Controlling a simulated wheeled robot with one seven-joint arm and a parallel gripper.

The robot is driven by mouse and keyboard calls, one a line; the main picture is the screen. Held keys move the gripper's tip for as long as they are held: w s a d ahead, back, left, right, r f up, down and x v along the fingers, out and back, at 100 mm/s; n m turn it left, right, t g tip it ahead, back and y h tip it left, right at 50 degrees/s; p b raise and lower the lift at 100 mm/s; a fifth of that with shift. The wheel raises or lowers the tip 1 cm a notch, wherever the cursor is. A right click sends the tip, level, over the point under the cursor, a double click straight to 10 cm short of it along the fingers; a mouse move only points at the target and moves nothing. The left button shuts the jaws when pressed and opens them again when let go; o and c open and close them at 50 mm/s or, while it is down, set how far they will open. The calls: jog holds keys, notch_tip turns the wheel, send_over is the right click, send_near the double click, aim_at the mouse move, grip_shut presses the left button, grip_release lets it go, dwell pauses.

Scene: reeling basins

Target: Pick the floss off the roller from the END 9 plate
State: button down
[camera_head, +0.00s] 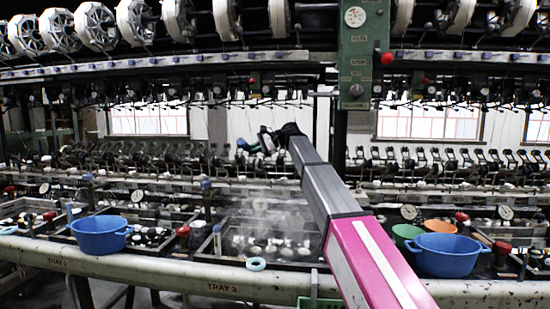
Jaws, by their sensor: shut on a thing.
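My gripper (262,143) is at the far end of my outstretched arm, at the row of dark spindles and rollers behind the basins. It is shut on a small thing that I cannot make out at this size. A small teal piece (243,145) shows at its left side; I cannot tell whether it is a fingertip or something held. I cannot make out the floss, the roller it is on, or a plate reading END 9. My arm hides part of the row to the right of the gripper.
Steaming basins with pale cocoons (270,243) lie below the gripper. A blue tub (101,236) stands left; another blue tub (444,256), a green bowl (405,234) and an orange bowl (440,226) stand right. A front rail (160,275) marked TRAY 3 bears a pale blue ring (256,264).

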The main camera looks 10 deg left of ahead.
jog(key=w+a+f+g, duration=0.1)
jog(key=w+a+f, duration=0.2)
jog(key=w+f, duration=0.1)
jog(key=shift+w+a+n+y, duration=0.15)
jog(key=shift+w+n+y, duration=0.25)
jog(key=shift+w, duration=0.35)
jog(key=shift+d+f, duration=0.15)
jog(key=shift+d, duration=0.1)
dwell(0.5)
jog(key=shift+w+d, duration=0.1)
jog(key=shift+d, duration=0.2)
jog(key=shift+a, duration=0.5)
jog(key=shift+a, duration=0.5)
jog(key=shift+d+f, duration=0.1)
jog(key=shift+d, duration=0.85)
dwell(1.6)
jog(key=shift+a, duration=0.95)
